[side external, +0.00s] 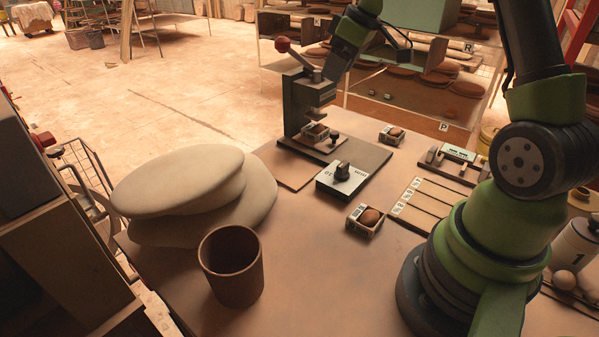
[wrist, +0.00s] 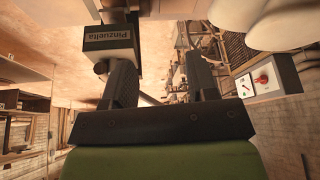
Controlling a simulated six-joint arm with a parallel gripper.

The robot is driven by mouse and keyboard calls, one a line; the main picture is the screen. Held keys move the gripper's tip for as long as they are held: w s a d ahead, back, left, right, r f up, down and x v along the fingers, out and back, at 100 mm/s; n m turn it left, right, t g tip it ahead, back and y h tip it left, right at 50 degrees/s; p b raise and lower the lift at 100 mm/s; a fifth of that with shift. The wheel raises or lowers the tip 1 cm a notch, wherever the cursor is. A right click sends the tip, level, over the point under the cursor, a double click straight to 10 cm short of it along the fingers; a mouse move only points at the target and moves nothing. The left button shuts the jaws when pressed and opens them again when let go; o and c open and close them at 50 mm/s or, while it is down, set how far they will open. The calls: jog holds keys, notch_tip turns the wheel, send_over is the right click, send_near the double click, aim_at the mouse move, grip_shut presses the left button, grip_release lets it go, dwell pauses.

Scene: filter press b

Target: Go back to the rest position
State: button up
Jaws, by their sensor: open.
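My gripper (side external: 333,70) hangs at the top of the side external view, just right of and behind the head of a dark press (side external: 296,105). The press has a lever with a red ball knob (side external: 282,44) pointing up and left. In the wrist view my gripper (wrist: 162,72) shows two dark fingers spread apart with nothing held between them. A dark box with a "Pinzuelta" label (wrist: 108,38) stands close by the left finger. I cannot tell whether a finger touches it.
Small trays with brown lumps (side external: 368,219) (side external: 392,135), a timer-like box (side external: 342,180) and a slotted board (side external: 425,205) lie on the table. A brown cup (side external: 231,270) and pale stacked discs (side external: 180,180) stand left. Shelves (side external: 400,85) stand behind.

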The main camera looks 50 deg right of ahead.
jog(key=s+a+r+m, duration=0.1)
jog(key=s+a+r, duration=0.2)
jog(key=a+r, duration=0.35)
jog(key=s+a+r+m+t, duration=0.2)
jog(key=s+a+m, duration=0.3)
jog(key=s+a, duration=0.8)
jog(key=s, duration=0.4)
jog(key=shift+a+m+t+y, duration=0.2)
jog(key=shift+m+t+y, duration=0.1)
jog(key=shift+t, duration=0.1)
